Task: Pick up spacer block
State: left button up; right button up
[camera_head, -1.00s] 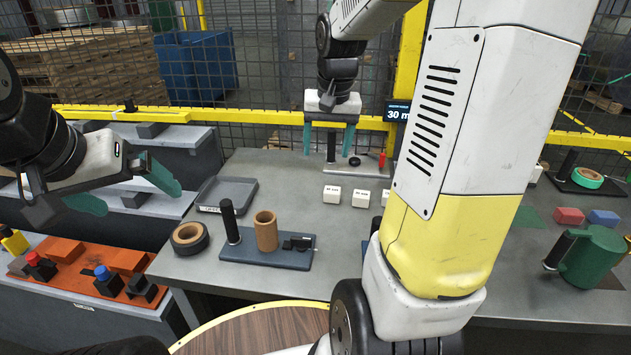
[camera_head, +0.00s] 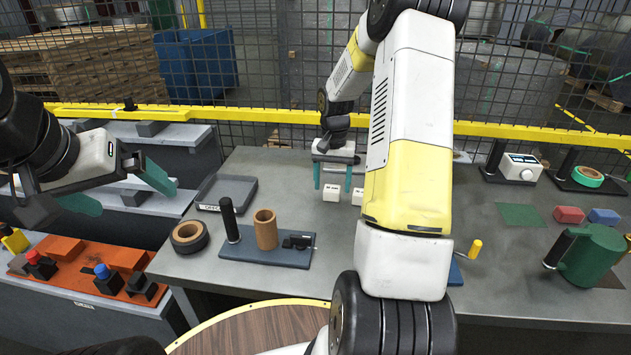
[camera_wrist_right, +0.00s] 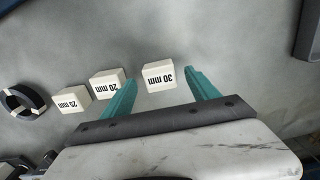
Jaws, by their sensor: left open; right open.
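White spacer blocks stand in a row on the grey bench. In the right wrist view they read 30 mm (camera_wrist_right: 159,75), 20 mm (camera_wrist_right: 107,82) and 25 mm (camera_wrist_right: 72,98). In the head view one block (camera_head: 332,192) shows between the teal fingers of my right gripper (camera_head: 333,186), with another block (camera_head: 358,197) just right of it, partly behind my arm. In the right wrist view my right gripper (camera_wrist_right: 162,84) is open, with the 30 mm block between its fingertips, not clasped. My left gripper (camera_head: 135,197) is open and empty, off to the left.
A grey tray (camera_head: 240,184), a black tape roll (camera_head: 189,236) and a blue board (camera_head: 262,251) with a post and brown tube lie left of the blocks. A green mug (camera_head: 592,262) stands at right. A yellow rail and mesh fence run behind the bench.

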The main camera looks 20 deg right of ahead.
notch_tip(320, 180, down, 2)
jog(key=shift+f, duration=0.25)
jog(key=c, duration=1.5)
jog(key=shift+o, duration=0.2)
jog(key=shift+r, duration=0.15)
notch_tip(320, 180, up, 4)
jog(key=shift+f, duration=0.15)
jog(key=s+a, duration=0.2)
jog(key=s, duration=0.3)
jog(key=s+a, duration=0.1)
jog(key=s, duration=0.4)
jog(key=s+a+r, duration=0.1)
jog(key=s+a, duration=0.1)
jog(key=s, duration=0.3)
jog(key=shift+a, duration=0.35)
jog(key=o, duration=0.8)
jog(key=shift+c, duration=0.2)
jog(key=c, duration=0.7)
jog(key=shift+d, duration=0.1)
jog(key=shift+c, duration=0.3)
